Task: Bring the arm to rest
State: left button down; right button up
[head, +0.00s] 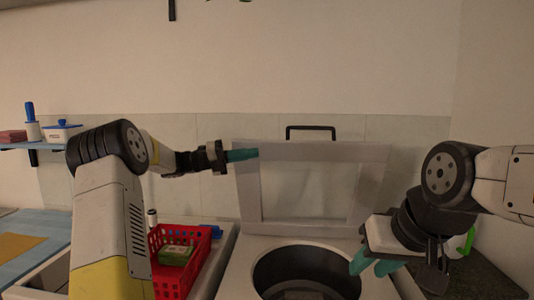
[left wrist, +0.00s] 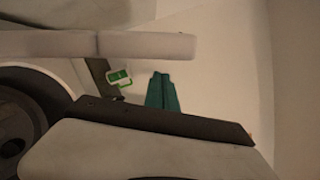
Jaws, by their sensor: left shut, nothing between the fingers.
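My left gripper (head: 243,154) is raised in front of the back wall, its teal fingertips pointing right near the top left corner of the upright white frame (head: 250,190). It is shut and empty. The left wrist view shows its teal fingers (left wrist: 162,92) pressed together. My right gripper (head: 372,265) hangs low at the right, beside the round dark opening (head: 262,268) of the white unit. Its two teal fingers show a gap between them, with nothing seen in it.
A red basket (head: 205,232) with a green item (head: 177,253) inside stands at lower left, partly behind my left arm. A blue shelf (head: 50,144) holds small containers at far left. A dark counter (head: 490,275) lies at right.

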pick_arm(q)
jog(key=s+d+f+m+g+y, duration=0.1)
jog(key=s+d+f+m+y, duration=0.1)
jog(key=s+d+m+y, duration=0.35)
jog(key=s+d+f+m+g+y, duration=0.1)
jog(key=s+d+m+y, duration=0.15)
jog(key=s+m, duration=0.65)
jog(key=s+a+f+m+t+y, duration=0.1)
jog(key=s+a+f+m+y, duration=0.1)
jog(key=s+m, duration=0.4)
jog(key=s+a+f+m+t+y, duration=0.1)
jog(key=s+a+f+m+y, duration=0.2)
jog(key=s+m, duration=0.3)
jog(key=s+a+f+m+t+y, duration=0.2)
jog(key=s+m, duration=0.4)
jog(key=s, duration=0.4)
jog(key=shift+s+a+f+m+y, duration=0.35)
jog(key=shift+a+f+y, duration=0.5)
jog(key=shift+a, duration=0.25)
